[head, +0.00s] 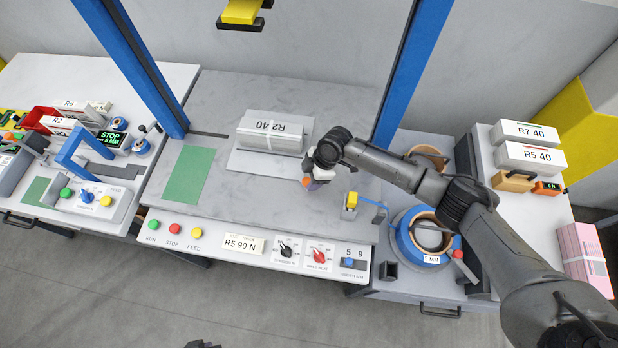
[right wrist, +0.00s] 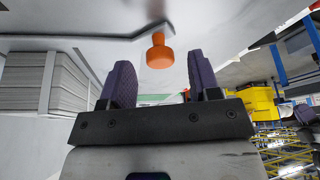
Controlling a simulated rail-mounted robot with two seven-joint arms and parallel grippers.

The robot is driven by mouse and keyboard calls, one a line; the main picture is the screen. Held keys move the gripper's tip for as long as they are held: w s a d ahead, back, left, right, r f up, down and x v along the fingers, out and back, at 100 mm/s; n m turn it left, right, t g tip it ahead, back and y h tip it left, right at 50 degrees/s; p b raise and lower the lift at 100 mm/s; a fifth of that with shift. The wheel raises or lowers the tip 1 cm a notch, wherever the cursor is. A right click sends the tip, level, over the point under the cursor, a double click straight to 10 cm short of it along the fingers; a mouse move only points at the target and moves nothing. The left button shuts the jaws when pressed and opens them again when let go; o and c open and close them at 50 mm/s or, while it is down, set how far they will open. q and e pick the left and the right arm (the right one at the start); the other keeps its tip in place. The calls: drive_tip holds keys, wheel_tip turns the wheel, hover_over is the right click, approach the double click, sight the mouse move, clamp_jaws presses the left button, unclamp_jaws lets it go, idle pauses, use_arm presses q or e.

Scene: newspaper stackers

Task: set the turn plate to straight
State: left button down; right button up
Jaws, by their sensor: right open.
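The pale turn plate (head: 258,166) lies on the middle table under a strapped stack (head: 268,140) labelled R2 40. Its front edge looks roughly parallel to the table's front edge. An orange knob (head: 306,182) stands at the plate's right front corner, and it also shows in the right wrist view (right wrist: 160,52). My right gripper (head: 314,181) is at the knob, partly hidden by its own wrist. In the right wrist view its two purple fingers (right wrist: 160,82) are open, with the knob in line with the gap, seemingly just beyond the tips.
A yellow-topped block (head: 351,200) and a blue strap roll (head: 401,238) sit right of the gripper. Blue posts (head: 145,75) flank the table. A green mat (head: 188,175) lies at left. A control panel (head: 254,245) runs along the front.

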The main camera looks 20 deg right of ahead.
drive_tip(key=shift+a+f, duration=0.25)
drive_tip(key=shift+f, duration=0.45)
drive_tip(key=shift+c, duration=0.2)
clamp_jaws()
